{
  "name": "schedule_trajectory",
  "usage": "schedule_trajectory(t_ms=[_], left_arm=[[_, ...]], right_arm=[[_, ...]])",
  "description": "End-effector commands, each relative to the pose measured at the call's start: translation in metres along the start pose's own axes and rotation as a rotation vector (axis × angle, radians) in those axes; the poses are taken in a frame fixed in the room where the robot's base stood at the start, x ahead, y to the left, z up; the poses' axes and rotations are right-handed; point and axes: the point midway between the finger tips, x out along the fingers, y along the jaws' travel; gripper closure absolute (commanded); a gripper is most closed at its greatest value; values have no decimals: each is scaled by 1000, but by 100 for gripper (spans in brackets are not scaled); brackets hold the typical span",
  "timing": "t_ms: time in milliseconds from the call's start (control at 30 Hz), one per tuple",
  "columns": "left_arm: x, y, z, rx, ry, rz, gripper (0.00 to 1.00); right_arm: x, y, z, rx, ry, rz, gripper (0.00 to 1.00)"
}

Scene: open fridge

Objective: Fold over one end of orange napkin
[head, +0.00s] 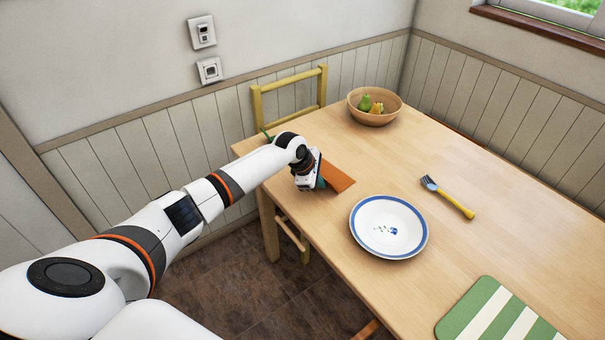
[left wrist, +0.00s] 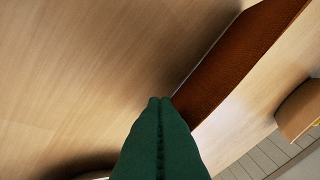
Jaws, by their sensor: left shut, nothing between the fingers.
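The orange napkin (head: 337,177) lies on the wooden table near its left edge, behind the plate. It also shows in the left wrist view (left wrist: 232,62) as a darker orange-brown strip. My left gripper (head: 315,184) is low at the napkin's left end and hides part of it. In the left wrist view the green fingers (left wrist: 160,104) are shut together, with their tips beside the napkin's near end. Nothing shows between them. I cannot tell whether the tips touch the napkin or the table. My right gripper is out of view.
A white plate with a blue rim (head: 390,227) stands just right of the napkin. A blue and yellow fork (head: 447,197), a bowl with fruit (head: 375,106) and a green striped mat (head: 497,315) are on the table. A yellow chair (head: 290,97) stands behind.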

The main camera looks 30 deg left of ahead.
Motion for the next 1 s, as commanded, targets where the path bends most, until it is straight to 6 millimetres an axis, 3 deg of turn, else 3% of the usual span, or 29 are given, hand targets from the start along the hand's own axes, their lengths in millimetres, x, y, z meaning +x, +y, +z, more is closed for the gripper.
schedule_trajectory(t_ms=[400, 767, 1000], left_arm=[[12, -14, -15, -1, 1, 0, 100], [12, -15, -16, 0, 0, 1, 100], [5, -11, -12, -1, 0, 2, 100]], right_arm=[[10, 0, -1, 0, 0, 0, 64], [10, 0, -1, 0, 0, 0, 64], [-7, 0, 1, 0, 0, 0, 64]])
